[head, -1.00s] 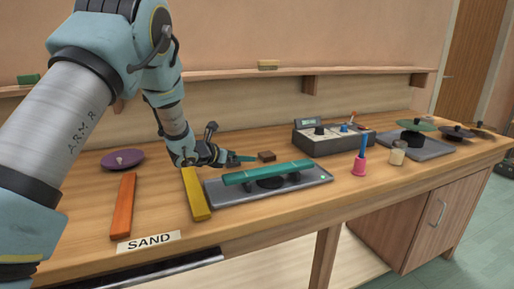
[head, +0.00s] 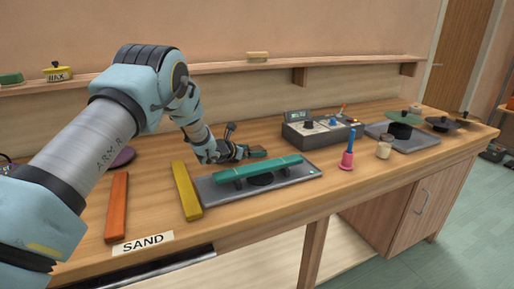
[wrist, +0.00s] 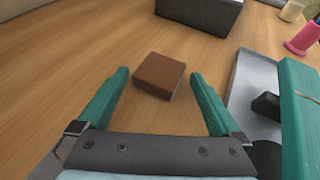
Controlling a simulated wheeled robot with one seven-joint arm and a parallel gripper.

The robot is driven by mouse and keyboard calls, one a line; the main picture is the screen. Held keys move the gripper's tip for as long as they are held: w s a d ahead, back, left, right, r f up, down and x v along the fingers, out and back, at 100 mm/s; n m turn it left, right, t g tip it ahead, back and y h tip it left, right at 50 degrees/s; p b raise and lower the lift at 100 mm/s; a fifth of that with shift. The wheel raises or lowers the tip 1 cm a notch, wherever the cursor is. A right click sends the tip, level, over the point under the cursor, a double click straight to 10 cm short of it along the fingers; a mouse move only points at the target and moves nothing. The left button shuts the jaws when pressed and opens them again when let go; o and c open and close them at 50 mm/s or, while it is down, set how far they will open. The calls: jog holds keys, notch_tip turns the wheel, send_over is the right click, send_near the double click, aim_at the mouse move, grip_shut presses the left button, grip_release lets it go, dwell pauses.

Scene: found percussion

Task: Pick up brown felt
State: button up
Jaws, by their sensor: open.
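The brown felt is a small brown block (wrist: 160,75) lying on the wooden bench. In the wrist view it sits between the two teal fingertips of my gripper (wrist: 159,74), with a gap on each side. My gripper is open and holds nothing. In the head view my gripper (head: 248,151) is low over the bench, behind the grey tray, and its fingers largely hide the felt. I cannot tell how high the fingertips are above the bench.
A grey tray (head: 210,192) bearing a teal bar (head: 258,168) is close on the gripper's right in the wrist view. A grey control box (head: 300,133) stands beyond. Yellow (head: 187,190) and orange bars (head: 117,205) lie left. Bare bench surrounds the felt's left side.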

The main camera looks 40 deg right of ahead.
jog(key=shift+d+f, duration=0.15)
jog(key=shift+d, duration=0.15)
jog(key=c, duration=1.1)
jog(key=shift+c, duration=0.3)
